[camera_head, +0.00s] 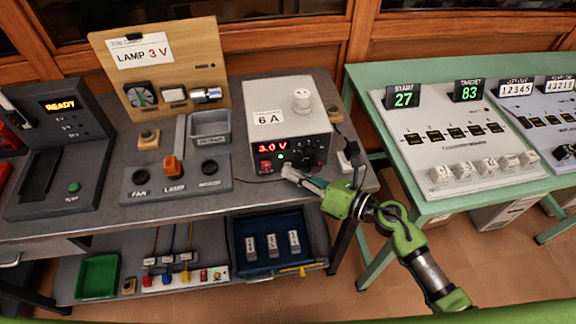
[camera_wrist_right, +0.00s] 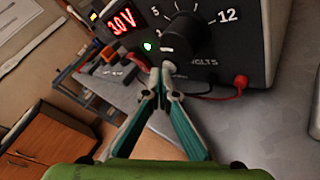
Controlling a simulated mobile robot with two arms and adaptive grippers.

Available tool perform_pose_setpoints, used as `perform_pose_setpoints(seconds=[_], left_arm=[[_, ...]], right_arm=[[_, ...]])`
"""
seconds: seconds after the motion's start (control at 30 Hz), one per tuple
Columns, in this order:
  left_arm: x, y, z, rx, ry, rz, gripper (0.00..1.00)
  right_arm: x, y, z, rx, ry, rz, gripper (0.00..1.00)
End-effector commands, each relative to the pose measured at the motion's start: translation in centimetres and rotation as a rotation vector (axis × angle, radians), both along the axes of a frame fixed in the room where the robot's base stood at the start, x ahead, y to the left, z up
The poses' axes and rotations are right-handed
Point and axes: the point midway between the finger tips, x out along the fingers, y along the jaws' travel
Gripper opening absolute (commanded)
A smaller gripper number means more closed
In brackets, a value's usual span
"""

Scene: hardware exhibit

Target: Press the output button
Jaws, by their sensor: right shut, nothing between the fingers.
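The power supply (camera_head: 262,139) is a light grey box with a dark front panel, on the grey workbench. Its red display (camera_head: 273,147) reads 3.0 V, and the display also shows in the right wrist view (camera_wrist_right: 124,20). A small green lit spot, which looks like the output button (camera_head: 281,157), is below the display; it shows in the wrist view (camera_wrist_right: 148,46) left of the black volts knob (camera_wrist_right: 186,33). My right gripper (camera_head: 287,171) is shut and empty, its tips (camera_wrist_right: 161,72) just in front of the panel, below the green spot. Contact cannot be told. My left gripper is out of view.
A red plug with a lead (camera_wrist_right: 240,82) is at the panel's lower right. A switch box (camera_head: 175,185) labelled fan and lamp stands to the left, before a wooden lamp board (camera_head: 180,60). A green table (camera_head: 385,120) with counters is to the right.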

Motion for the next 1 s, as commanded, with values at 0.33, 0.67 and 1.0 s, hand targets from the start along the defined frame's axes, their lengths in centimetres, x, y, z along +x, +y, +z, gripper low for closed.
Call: perform_pose_setpoints(seconds=[0.33, 0.67, 1.0], left_arm=[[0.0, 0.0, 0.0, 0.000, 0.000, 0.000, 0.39], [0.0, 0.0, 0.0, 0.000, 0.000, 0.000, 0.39], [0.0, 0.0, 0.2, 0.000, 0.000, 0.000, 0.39]], right_arm=[[0.1, 0.0, 0.0, -0.001, 0.000, -0.001, 0.00], [0.1, 0.0, 0.0, 0.000, 0.001, -0.001, 0.00], [-0.9, -0.2, -0.1, -0.002, 0.001, -0.001, 0.00]])
